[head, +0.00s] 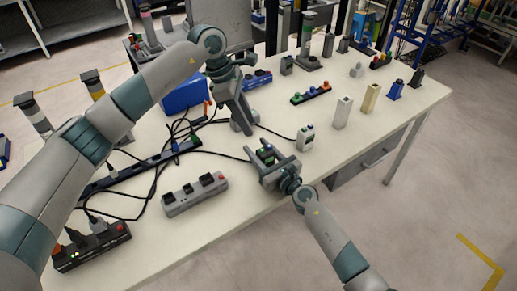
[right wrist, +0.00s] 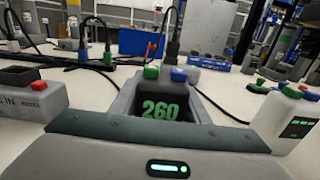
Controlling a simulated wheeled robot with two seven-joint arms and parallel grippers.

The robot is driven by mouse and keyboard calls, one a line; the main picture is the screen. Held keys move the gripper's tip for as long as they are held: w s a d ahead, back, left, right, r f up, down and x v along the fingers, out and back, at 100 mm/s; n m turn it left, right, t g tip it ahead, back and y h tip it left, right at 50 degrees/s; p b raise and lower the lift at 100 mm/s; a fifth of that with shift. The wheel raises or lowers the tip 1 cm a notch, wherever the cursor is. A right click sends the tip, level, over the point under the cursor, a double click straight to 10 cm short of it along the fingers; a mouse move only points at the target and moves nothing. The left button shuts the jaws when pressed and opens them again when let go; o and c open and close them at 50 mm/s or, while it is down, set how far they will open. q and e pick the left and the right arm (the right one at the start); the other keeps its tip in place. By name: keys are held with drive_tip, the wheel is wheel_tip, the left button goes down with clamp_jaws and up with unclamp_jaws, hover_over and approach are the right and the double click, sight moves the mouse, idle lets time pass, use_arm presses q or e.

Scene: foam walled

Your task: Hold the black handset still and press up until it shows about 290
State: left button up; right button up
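The black handset (head: 266,154) stands near the table's front edge, between the fingers of my right gripper (head: 268,160). In the right wrist view its dark screen (right wrist: 163,108) reads 260 in green. A green button (right wrist: 151,72) and a blue button (right wrist: 179,75) sit on its top. The right fingers lie along both sides of the handset with no clear gap. My left gripper (head: 242,124) points down behind the handset, apart from it, its fingers seemingly together and empty.
A white device with a green display (head: 305,137) stands right of the handset. A grey box with dark sockets (head: 195,193) lies to the left. Black cables (head: 165,165) run across the table.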

use_arm(q)
clamp_jaws()
idle(1.6)
